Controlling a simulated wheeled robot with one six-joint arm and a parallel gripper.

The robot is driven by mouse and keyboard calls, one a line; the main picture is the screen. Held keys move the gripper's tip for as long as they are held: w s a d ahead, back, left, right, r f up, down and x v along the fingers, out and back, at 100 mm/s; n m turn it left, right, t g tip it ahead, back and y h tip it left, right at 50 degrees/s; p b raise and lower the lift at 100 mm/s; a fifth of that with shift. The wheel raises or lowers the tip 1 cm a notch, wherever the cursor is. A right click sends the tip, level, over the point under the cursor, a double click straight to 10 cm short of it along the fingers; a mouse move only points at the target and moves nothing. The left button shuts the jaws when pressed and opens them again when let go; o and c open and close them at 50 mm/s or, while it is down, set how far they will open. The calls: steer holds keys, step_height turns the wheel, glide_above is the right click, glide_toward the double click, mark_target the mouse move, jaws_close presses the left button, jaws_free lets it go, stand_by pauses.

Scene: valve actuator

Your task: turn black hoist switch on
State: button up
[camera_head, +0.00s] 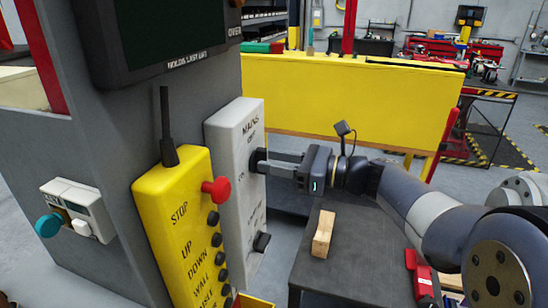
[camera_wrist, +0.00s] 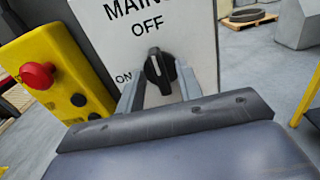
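A tall white switch box (camera_head: 236,128) stands on the grey column, marked MAINS and OFF at its top. A black rotary knob (camera_wrist: 159,70) sits below the OFF mark, with ON at its lower left; its handle stands nearly upright, toward OFF. A second black knob (camera_head: 262,242) is lower on the same box; its lettering is too small to read, and no label saying hoist is legible. My gripper (camera_head: 268,161) is level with the upper knob. In the wrist view, my fingers (camera_wrist: 160,90) are apart, one on each side of that knob; contact is not clear.
A yellow pendant (camera_head: 178,225) with a red stop button (camera_head: 216,190) and several black buttons stands left of the box. A dark table (camera_head: 355,255) with a wooden block (camera_head: 323,234) lies below my arm. A yellow barrier (camera_head: 350,95) stands behind.

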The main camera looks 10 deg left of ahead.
steer(key=shift+a, duration=0.25)
jaws_close()
